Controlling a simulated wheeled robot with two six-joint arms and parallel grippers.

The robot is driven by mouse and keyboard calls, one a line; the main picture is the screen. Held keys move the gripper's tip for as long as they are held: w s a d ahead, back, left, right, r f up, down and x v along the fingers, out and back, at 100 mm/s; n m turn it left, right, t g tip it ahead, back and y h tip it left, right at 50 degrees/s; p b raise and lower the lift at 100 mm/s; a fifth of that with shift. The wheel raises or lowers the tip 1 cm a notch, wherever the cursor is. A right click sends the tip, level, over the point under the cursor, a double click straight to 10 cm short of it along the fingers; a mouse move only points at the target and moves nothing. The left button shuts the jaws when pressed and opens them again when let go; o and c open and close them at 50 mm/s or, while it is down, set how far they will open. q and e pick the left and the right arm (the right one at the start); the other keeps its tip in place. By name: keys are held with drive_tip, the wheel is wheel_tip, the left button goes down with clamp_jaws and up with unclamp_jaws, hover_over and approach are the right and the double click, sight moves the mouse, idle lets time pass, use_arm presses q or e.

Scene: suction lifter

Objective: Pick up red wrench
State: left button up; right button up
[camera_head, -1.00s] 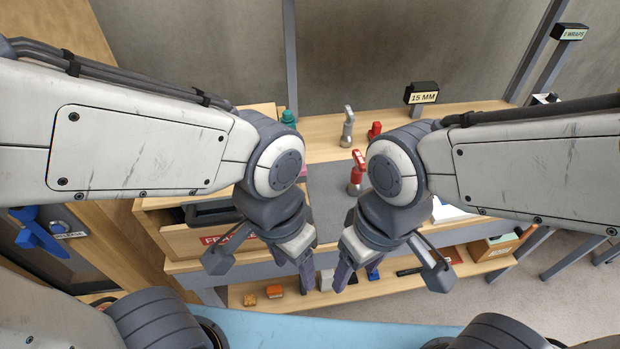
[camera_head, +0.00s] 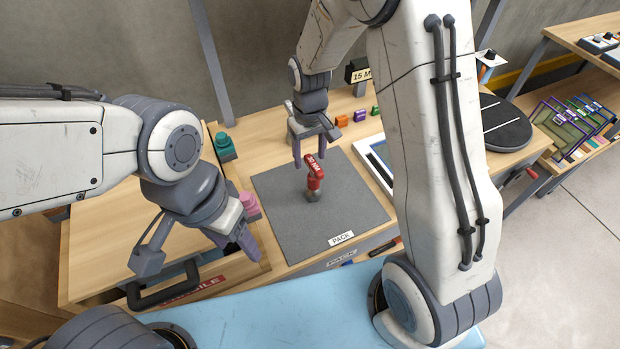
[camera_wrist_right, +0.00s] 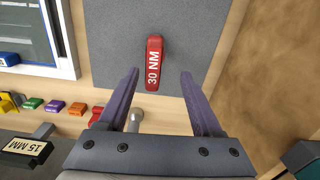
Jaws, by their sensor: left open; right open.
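The red wrench (camera_head: 314,174), marked 30 NM, stands upright on its grey metal end on the grey mat (camera_head: 275,190) labelled PACK. My right gripper (camera_head: 309,160) is open and points down just behind and above it. In the right wrist view the red wrench (camera_wrist_right: 154,62) shows its red top just beyond and between the open fingertips (camera_wrist_right: 160,76), with no visible contact. My left gripper (camera_head: 232,238) is open and empty at the left, near the front edge of the bench, by a pink object.
A pink object (camera_head: 249,205) and a teal object (camera_head: 225,146) stand left of the mat. A white-framed panel (camera_head: 377,160) lies to its right. A 15 MM sign (camera_wrist_right: 22,148) and small coloured blocks (camera_wrist_right: 55,106) are behind. A silver tool (camera_wrist_right: 135,118) is partly hidden by my right gripper.

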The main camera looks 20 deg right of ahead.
sight(313, 174)
drive_tip(key=f, duration=0.2)
drive_tip(key=shift+d+f, duration=0.2)
drive_tip(key=shift+f, duration=0.2)
drive_tip(key=f, duration=0.1)
drive_tip(key=f+p, duration=0.2)
drive_tip(key=shift+d+f, duration=0.35)
drive_tip(key=shift+f, duration=0.75)
clamp_jaws()
